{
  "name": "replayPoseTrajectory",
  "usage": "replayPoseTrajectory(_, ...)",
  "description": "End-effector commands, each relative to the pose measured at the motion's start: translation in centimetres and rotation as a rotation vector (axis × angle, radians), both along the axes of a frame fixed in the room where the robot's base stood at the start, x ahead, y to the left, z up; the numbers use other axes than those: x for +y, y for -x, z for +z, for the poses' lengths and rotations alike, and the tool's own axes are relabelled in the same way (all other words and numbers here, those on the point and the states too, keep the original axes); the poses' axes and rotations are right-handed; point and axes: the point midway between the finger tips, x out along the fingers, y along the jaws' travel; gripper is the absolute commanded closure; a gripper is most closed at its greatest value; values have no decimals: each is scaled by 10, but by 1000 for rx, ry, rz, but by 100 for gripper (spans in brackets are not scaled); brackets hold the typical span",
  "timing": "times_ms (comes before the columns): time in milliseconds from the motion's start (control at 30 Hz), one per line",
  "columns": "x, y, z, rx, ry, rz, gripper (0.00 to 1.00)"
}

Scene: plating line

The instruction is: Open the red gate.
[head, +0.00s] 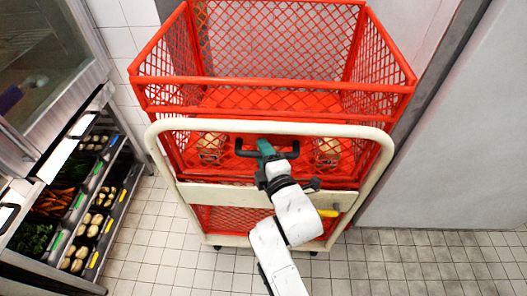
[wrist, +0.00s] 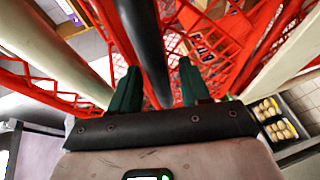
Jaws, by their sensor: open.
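The red gate (head: 234,170) is the mesh front of a red wire cage cart, seen behind a cream tubular frame (head: 165,125). A black handle (head: 246,152) stands out from the front of the red mesh. My gripper (head: 266,148) is at the middle of this handle and hides part of it. In the wrist view, the dark handle bar (wrist: 146,45) runs between the two open green fingers of my gripper (wrist: 157,88). I cannot tell whether either finger touches the bar. The gate appears closed.
A yellow-tipped lever (head: 328,213) sits on the cream crossbar, right of my arm. Vegetable trays (head: 83,228) fill a rack at the left. A grey wall panel (head: 450,150) stands at the right. Tiled floor (head: 420,262) is free in front.

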Motion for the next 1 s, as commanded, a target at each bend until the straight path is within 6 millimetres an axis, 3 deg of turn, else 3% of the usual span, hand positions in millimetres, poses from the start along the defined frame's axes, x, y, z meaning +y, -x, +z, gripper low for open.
replayPoseTrajectory(400,2,-7,-1,-1,-1,-1,55)
replayPoseTrajectory(867,2,-6,-2,0,0,-1,99)
replayPoseTrajectory(1000,2,-6,-2,1,0,0,100)
